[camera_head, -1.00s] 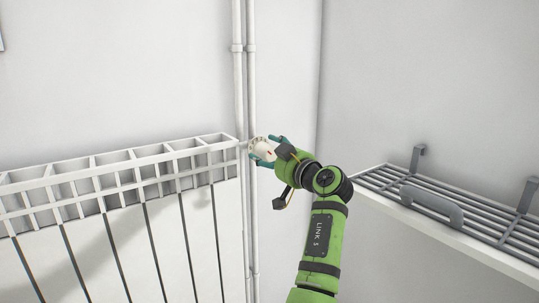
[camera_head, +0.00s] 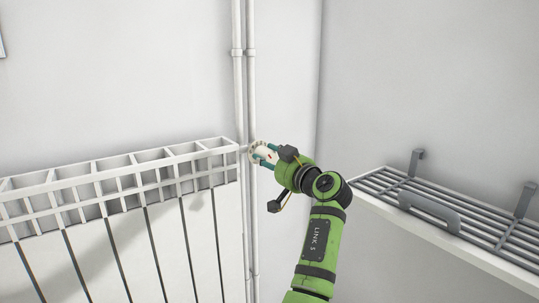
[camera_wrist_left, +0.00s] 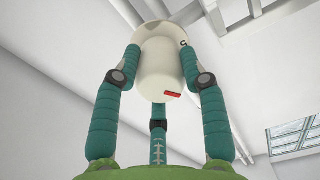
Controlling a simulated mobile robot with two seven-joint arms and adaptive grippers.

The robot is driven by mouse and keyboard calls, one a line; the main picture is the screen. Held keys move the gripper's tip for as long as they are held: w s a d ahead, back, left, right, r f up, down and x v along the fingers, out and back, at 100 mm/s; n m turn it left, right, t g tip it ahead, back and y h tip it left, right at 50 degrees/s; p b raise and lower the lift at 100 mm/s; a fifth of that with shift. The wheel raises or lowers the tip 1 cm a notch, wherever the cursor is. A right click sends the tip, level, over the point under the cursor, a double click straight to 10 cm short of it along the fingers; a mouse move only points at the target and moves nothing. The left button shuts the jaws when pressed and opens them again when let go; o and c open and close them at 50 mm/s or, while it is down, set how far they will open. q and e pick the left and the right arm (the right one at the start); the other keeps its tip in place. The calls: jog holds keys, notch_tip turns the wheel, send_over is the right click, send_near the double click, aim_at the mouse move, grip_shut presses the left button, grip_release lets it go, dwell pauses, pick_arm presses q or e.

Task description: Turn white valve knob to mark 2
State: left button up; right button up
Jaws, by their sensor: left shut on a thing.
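The white valve knob (camera_head: 262,155) sits at the right end of the radiator, beside the pipes. It fills the upper middle of the left wrist view (camera_wrist_left: 159,75), with a red mark on its near end and part of a dark character on the wider collar behind it. My left gripper (camera_head: 268,155) is shut on the knob. Its teal fingers stand around the knob's sides in the wrist view (camera_wrist_left: 160,80). Most of the collar's markings are hidden, so I cannot tell which number the red mark lines up with. My right gripper is not in view.
The white radiator (camera_head: 120,205) stands left of the knob against the wall. Two vertical white pipes (camera_head: 251,90) run behind it. A slatted rack (camera_head: 455,218) with a grey handle and upright hooks lies on the right.

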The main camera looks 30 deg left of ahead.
pick_arm(q)
jog(key=m+p, duration=0.2)
jog(key=shift+r+m, duration=0.15)
jog(key=shift+m, duration=0.25)
jog(key=shift+a+m+p, duration=0.1)
jog(key=shift+m+p, duration=0.65)
jog(key=shift+m, duration=0.15)
jog(key=shift+m+p, duration=0.7)
jog(key=shift+m, duration=0.1)
jog(key=shift+m+p, duration=0.8)
jog(key=shift+m, duration=0.2)
jog(key=shift+f+m+p, duration=0.2)
jog(key=shift+m+p, duration=0.35)
jog(key=shift+m, duration=0.25)
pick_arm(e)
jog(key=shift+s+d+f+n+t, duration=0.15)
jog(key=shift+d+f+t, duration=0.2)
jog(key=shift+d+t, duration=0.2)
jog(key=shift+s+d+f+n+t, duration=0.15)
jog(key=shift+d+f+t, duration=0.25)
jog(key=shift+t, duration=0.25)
pick_arm(q)
jog(key=o, duration=1.1)
jog(key=shift+o, duration=0.2)
